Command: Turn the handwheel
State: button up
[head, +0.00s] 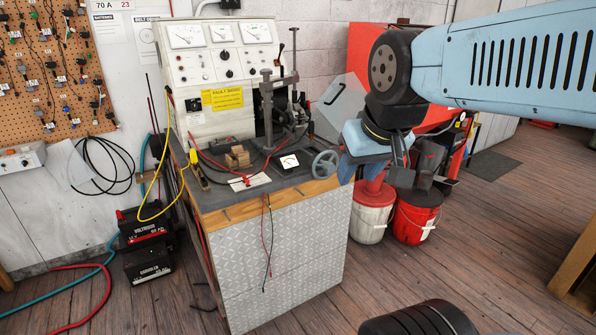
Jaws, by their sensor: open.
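The handwheel (325,164) is a small grey spoked wheel at the right front edge of the test bench top (225,195). It stands upright with its face partly toward me. My gripper (375,162) hangs from the blue arm just right of the handwheel in the picture. Its jaws are open, with nothing seen between them. The wrist covers part of the fingers. The gripper looks apart from the wheel, but its exact distance in depth is hard to tell.
A vertical clamp stand (268,110) rises on the bench before the meter console (220,50). A small white-faced meter (289,161) and loose leads lie left of the wheel. Red-and-white buckets (371,212) stand right of the bench. Batteries (146,225) sit left; open floor lies in front.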

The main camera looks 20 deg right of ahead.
aim_at(330, 169)
jog(key=u, duration=0.4)
jog(key=i, duration=1)
